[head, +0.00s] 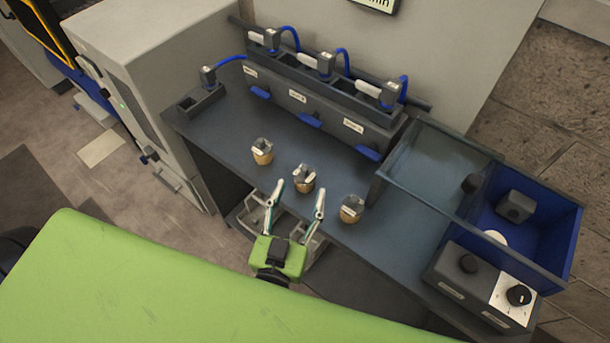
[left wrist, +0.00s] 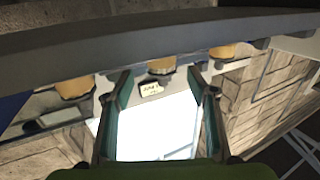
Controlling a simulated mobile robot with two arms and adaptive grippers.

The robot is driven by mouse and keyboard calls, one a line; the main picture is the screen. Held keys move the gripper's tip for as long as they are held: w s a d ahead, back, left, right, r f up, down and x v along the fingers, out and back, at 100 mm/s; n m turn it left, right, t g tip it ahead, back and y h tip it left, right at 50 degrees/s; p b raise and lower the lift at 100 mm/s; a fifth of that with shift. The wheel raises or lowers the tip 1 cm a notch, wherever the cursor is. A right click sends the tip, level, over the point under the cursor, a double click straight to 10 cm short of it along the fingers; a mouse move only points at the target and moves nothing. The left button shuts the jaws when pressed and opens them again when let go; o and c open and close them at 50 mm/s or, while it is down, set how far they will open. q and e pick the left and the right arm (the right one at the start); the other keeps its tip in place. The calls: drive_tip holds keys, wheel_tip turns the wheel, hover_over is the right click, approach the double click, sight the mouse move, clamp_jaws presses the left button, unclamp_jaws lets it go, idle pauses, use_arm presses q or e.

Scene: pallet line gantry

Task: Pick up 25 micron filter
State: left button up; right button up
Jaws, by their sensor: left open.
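Three small filters with amber bodies and grey tops stand in a row near the front edge of the dark bench: a left one (head: 262,153), a middle one (head: 304,180) and a right one (head: 351,209). I cannot read which is the 25 micron one. My left gripper (head: 300,189) is open and empty at the bench's front edge, its fingertips to either side of the middle filter's near side. In the left wrist view, the open fingers (left wrist: 160,82) point towards the middle filter (left wrist: 162,66), partly hidden by a dark edge. My right gripper is out of view.
Behind the filters is a dark housing (head: 322,119) with labels, blue tabs and blue hoses. To the right are a clear-walled bin (head: 430,165), a blue bin (head: 555,225) and a control box with knobs (head: 470,285). A grey cabinet (head: 150,70) stands left.

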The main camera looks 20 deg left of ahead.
sight(302, 184)
use_arm(q)
drive_tip(key=w, duration=0.3)
drive_tip(key=w+p, duration=0.1)
drive_tip(key=shift+w+a+r, duration=0.25)
drive_tip(key=shift+w+r, duration=0.05)
drive_tip(key=shift+w, duration=0.5)
drive_tip(key=shift+f, duration=0.1)
drive_tip(key=c, duration=1.2)
